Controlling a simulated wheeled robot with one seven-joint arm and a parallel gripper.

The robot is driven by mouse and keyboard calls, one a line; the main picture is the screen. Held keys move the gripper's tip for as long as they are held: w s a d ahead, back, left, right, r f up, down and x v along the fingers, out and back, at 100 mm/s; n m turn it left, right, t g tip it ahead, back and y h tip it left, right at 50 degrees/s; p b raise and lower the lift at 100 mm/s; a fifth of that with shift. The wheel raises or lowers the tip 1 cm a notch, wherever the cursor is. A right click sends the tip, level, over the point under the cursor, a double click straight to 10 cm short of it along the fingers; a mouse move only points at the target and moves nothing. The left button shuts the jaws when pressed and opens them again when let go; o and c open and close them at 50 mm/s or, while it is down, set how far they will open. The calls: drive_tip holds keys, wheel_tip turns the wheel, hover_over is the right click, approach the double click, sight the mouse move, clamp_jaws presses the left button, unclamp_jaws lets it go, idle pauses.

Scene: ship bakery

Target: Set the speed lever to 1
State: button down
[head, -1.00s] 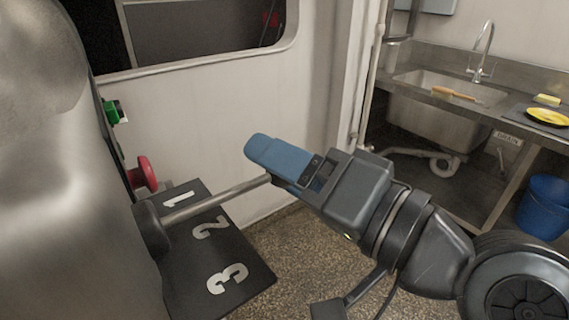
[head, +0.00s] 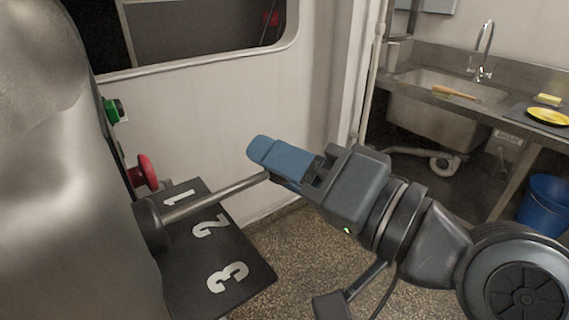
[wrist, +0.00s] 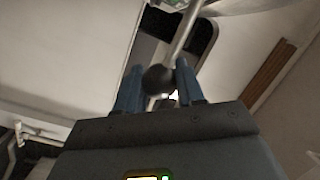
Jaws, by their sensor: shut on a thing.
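The speed lever (head: 215,200) is a metal rod that sticks out from a dark hub on the big steel machine at left. It lies over a black plate (head: 190,280) with white numbers 1, 2 and 3. In the head view the rod passes between the 1 (head: 180,198) and the 2 (head: 210,226). My gripper (head: 270,160), with blue fingers, is shut on the lever's outer end. In the wrist view the lever's dark ball knob (wrist: 158,79) sits between the two fingers. In the head view the fingers hide the knob.
A red mushroom button (head: 146,171) and a green button (head: 113,110) are on the machine's side, above the plate. A pale wall with a window stands behind. A sink counter (head: 430,98) and blue bucket (head: 546,205) are at right. Speckled floor is open below the gripper.

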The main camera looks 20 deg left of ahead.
drive_tip(key=w+a+n+g+b, duration=0.1)
drive_tip(key=a+n+g+b, duration=0.1)
drive_tip(key=a+n+g, duration=0.3)
drive_tip(key=shift+w+a+g+y+b, duration=0.35)
drive_tip(key=shift+a+g, duration=0.2)
drive_tip(key=shift+g, duration=1.15)
drive_tip(key=shift+r, duration=0.1)
drive_tip(key=c, duration=0.7)
unclamp_jaws()
drive_tip(key=shift+a, duration=0.1)
drive_tip(key=shift+c, duration=0.2)
drive_tip(key=w+d+b, duration=0.1)
drive_tip(key=d, duration=0.6)
drive_tip(key=shift+w+d, duration=0.2)
drive_tip(key=shift+d, duration=0.15)
